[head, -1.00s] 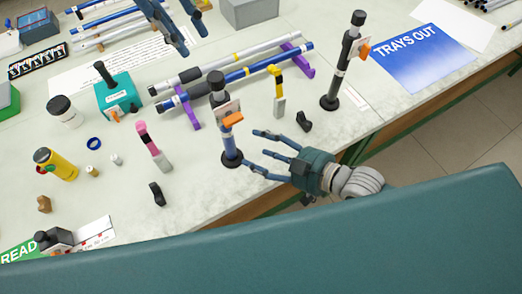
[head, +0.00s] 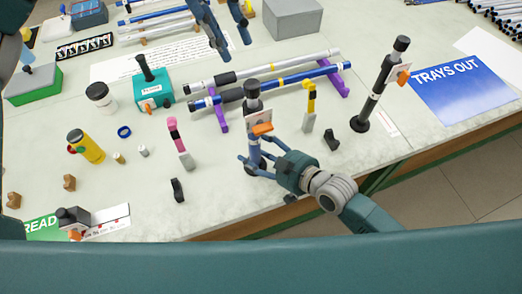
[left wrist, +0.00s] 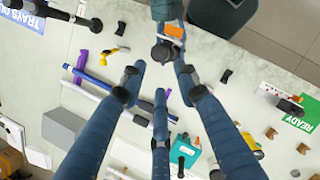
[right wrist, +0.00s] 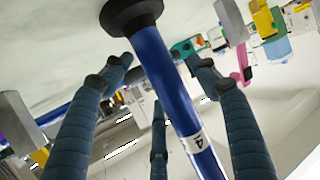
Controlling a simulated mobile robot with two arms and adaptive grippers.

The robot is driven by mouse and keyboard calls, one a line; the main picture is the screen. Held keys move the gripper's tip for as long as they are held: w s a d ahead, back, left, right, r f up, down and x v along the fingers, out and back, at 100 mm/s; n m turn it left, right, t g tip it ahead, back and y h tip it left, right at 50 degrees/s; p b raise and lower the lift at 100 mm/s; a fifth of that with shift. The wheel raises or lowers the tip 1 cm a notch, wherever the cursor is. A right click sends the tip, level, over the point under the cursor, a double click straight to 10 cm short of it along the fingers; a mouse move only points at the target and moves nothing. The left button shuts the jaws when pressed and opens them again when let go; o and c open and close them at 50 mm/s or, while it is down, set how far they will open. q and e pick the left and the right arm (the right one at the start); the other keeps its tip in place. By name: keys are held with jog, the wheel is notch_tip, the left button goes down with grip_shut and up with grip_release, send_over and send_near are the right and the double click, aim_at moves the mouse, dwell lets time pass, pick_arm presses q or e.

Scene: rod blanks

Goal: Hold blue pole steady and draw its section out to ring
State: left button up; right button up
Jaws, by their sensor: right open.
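The blue pole (head: 254,153) stands upright on a black foot at the bench's front. It has a dark upper part, a black cap, a pale card and an orange clip (head: 263,128). In the right wrist view the blue pole (right wrist: 166,75) crosses between the fingers, with a white band marked 4. My right gripper (head: 256,160) is open around the pole's lower part, fingers apart from each other. Whether they touch it I cannot tell. My left gripper (head: 233,42) is open and empty above the back of the bench. The left wrist view shows the pole's black cap (left wrist: 164,51) beyond its fingers.
A black pole (head: 375,90) stands to the right. Blue and silver poles (head: 320,72) lie on purple cradles (head: 340,83) behind. A loose blue ring (head: 124,132), yellow bottle (head: 86,146) and teal box (head: 152,90) stand left. The bench's front edge is close.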

aim_at(251, 83)
jog(key=shift+c, duration=0.5)
jog(key=c, duration=1.3)
pick_arm(q)
jog(key=shift+o, duration=1.2)
pick_arm(e)
grip_shut()
pick_arm(q)
jog(key=shift+o, duration=0.4)
jog(key=shift+w+a+r+m, duration=0.2)
jog(key=shift+a+r, duration=0.05)
jog(key=shift+r, duration=0.2)
jog(key=shift+w+a+r+m, duration=0.2)
jog(key=shift+r, duration=0.2)
jog(key=x, duration=1.2)
jog(key=shift+s+d+r, duration=0.15)
jog(key=shift+s, duration=0.1)
jog(key=shift+c, duration=0.5)
grip_shut()
